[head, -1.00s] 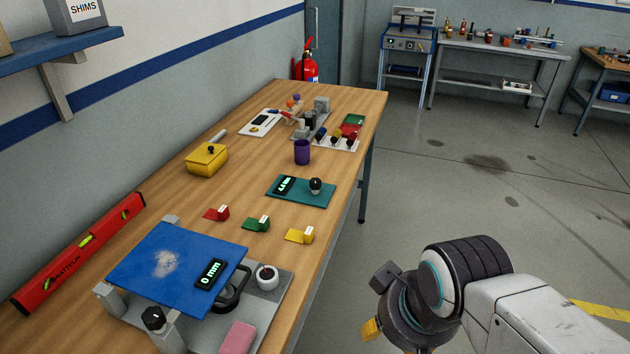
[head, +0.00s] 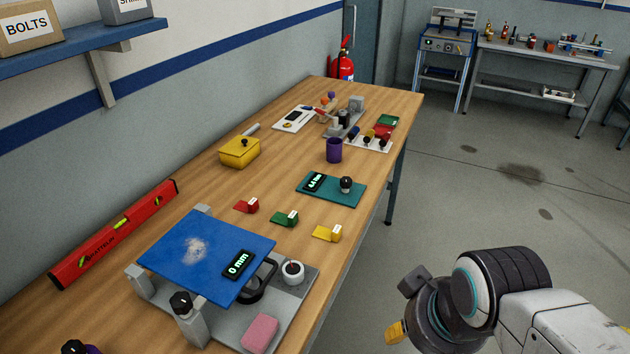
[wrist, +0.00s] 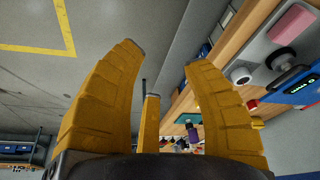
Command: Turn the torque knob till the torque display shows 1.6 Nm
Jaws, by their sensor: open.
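A teal board (head: 325,196) lies on the wooden bench, near its right edge. On it are a small black display (head: 315,182) with lit digits, too small to read surely, and a dark round knob (head: 346,185) with a light top. My gripper shows in the wrist view (wrist: 162,62) with its yellow fingers spread and nothing between them. In the head view only a bit of yellow finger (head: 394,332) shows under my arm. It is beyond the bench's right edge, over the floor side, well apart from the knob.
A blue plate with a "0 mm" display (head: 238,264) stands on a grey fixture in front. Red, green and yellow blocks (head: 327,233) lie before the teal board. A purple cup (head: 334,150) stands behind it. The floor (head: 470,200) right of the bench is clear.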

